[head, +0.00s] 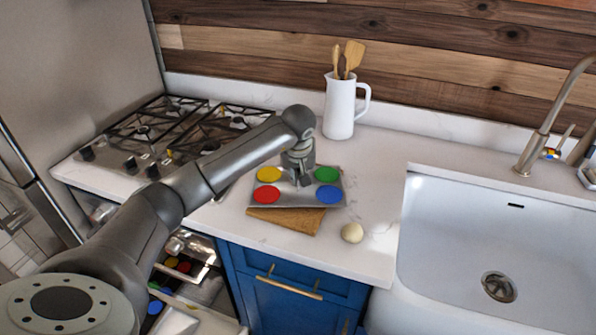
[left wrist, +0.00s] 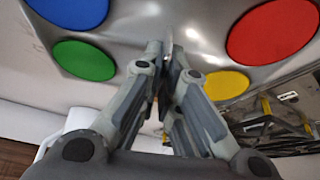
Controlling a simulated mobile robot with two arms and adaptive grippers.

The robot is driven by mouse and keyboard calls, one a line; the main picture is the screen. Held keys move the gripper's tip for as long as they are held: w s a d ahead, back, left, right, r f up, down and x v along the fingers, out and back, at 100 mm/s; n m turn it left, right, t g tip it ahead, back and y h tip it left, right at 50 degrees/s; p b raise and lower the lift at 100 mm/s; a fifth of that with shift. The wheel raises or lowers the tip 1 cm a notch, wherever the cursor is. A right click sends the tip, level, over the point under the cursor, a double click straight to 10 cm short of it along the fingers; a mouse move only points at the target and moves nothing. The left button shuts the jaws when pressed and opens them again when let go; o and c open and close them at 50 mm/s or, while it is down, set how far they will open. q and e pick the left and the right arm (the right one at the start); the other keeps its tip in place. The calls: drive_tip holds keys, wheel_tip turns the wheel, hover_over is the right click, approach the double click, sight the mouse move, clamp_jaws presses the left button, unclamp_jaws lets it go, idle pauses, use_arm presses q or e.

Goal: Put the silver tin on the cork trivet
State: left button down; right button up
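The silver tin (head: 299,203) is a flat, shiny square with a yellow, a green, a red and a blue disc. It also shows in the left wrist view (left wrist: 190,30), close under the fingers. The cork trivet (head: 290,221) is the brown slab beneath it, with its front part showing and the rest hidden. My left gripper (head: 300,180) points down at the middle of the tin. In the left wrist view its fingers (left wrist: 166,62) are drawn together on a thin silver part there. Whether the tin touches the trivet is hard to tell. My right gripper is not in view.
A white jug (head: 340,108) with wooden utensils stands behind the tin. A small pale round thing (head: 352,233) lies front right. The gas hob (head: 185,130) is at left, the white sink (head: 500,235) at right. Clear counter (head: 378,180) lies between tin and sink.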

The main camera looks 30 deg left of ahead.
use_arm(q)
drive_tip(key=shift+f, duration=0.2)
drive_tip(key=c, duration=1.6)
unclamp_jaws()
drive_tip(key=shift+c, duration=0.2)
drive_tip(key=shift+r, duration=0.15)
drive_tip(key=shift+r, duration=0.2)
drive_tip(key=b+v, duration=0.2)
drive_tip(key=v, duration=1)
drive_tip(key=shift+f, duration=0.2)
